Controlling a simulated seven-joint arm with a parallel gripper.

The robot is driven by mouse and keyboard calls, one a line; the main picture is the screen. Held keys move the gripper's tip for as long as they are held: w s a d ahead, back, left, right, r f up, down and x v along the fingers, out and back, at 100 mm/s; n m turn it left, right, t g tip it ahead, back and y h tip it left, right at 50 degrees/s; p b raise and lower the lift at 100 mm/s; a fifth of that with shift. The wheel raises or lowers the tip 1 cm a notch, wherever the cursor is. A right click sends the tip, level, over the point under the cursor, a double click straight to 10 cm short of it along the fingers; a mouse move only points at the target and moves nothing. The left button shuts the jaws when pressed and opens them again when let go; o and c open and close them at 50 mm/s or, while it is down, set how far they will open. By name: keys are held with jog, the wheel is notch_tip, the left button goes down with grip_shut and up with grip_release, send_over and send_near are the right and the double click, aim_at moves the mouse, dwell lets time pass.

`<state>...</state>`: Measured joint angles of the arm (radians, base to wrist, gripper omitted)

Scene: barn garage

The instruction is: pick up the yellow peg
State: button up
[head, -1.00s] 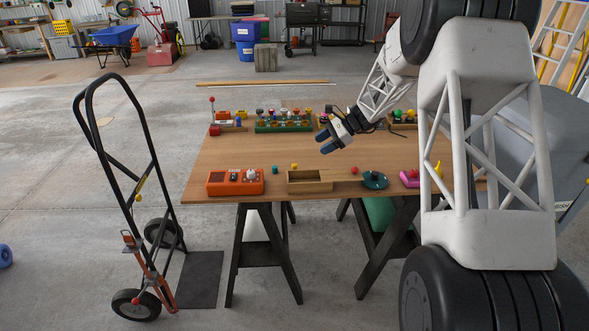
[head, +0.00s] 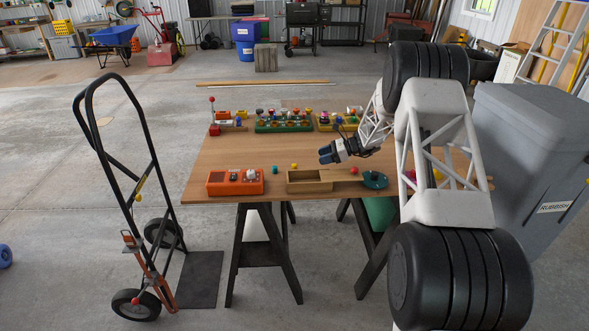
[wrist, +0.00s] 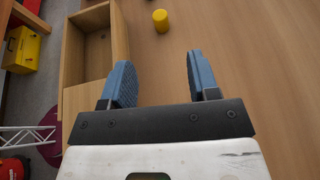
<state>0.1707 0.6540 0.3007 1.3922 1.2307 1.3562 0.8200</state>
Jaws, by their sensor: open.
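The yellow peg (head: 294,167) is a small upright cylinder standing on the wooden table (head: 225,158), behind the open wooden box (head: 309,187). In the wrist view the yellow peg (wrist: 160,20) is near the top, beyond my fingertips and roughly in line with the gap between them. My gripper (head: 324,155) is open and empty, to the right of the peg in the head view. Its two blue fingers (wrist: 161,78) are wide apart in the wrist view, with bare wood between them.
The wooden box (wrist: 89,62) lies left of my fingers in the wrist view. A teal peg (head: 274,170) stands near the yellow one. An orange box (head: 235,183), a red ball (head: 354,170) and a teal disc (head: 375,181) are along the front. Colourful toys (head: 284,122) line the back.

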aim_at(296, 165)
jog(key=shift+x, duration=3.35)
jog(key=shift+x, duration=2.65)
jog(key=shift+f, duration=0.15)
jog(key=c, duration=1)
